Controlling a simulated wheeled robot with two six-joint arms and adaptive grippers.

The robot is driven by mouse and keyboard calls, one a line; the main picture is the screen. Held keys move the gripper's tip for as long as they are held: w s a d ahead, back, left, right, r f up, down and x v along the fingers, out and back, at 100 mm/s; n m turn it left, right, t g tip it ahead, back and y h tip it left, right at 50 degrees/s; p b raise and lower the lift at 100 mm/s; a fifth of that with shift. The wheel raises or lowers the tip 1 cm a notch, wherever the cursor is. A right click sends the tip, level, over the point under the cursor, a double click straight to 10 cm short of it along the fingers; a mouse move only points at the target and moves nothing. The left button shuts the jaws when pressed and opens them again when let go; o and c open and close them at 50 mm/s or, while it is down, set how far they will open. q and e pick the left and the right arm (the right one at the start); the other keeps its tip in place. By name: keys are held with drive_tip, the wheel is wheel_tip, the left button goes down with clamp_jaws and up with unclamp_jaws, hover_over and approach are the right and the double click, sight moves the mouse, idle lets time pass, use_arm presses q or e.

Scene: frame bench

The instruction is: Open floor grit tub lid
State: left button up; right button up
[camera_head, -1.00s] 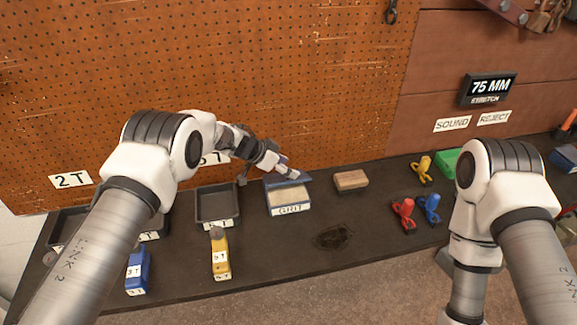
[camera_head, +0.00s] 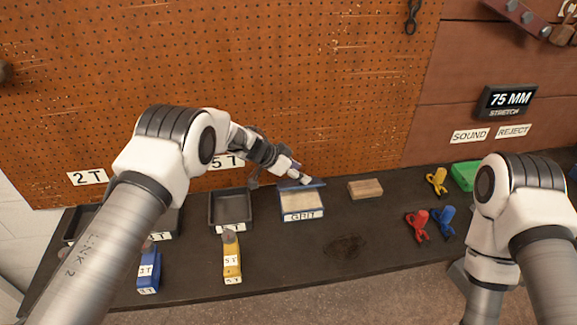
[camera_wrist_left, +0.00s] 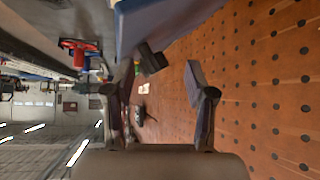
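A blue panel (camera_wrist_left: 165,22), apparently the lid, is just beyond the fingertips. My right gripper is out of view.
A wooden block (camera_head: 365,189) lies right of the tub and a dark tray (camera_head: 231,225) left of it. Red (camera_head: 417,224), blue (camera_head: 443,222) and yellow (camera_head: 436,180) clamps stand farther right. A pegboard (camera_head: 280,80) rises close behind. The bench before the tub is mostly clear.

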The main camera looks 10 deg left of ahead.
use_arm(q)
drive_tip(key=v, duration=1.1)
drive_tip(key=shift+c, duration=0.3)
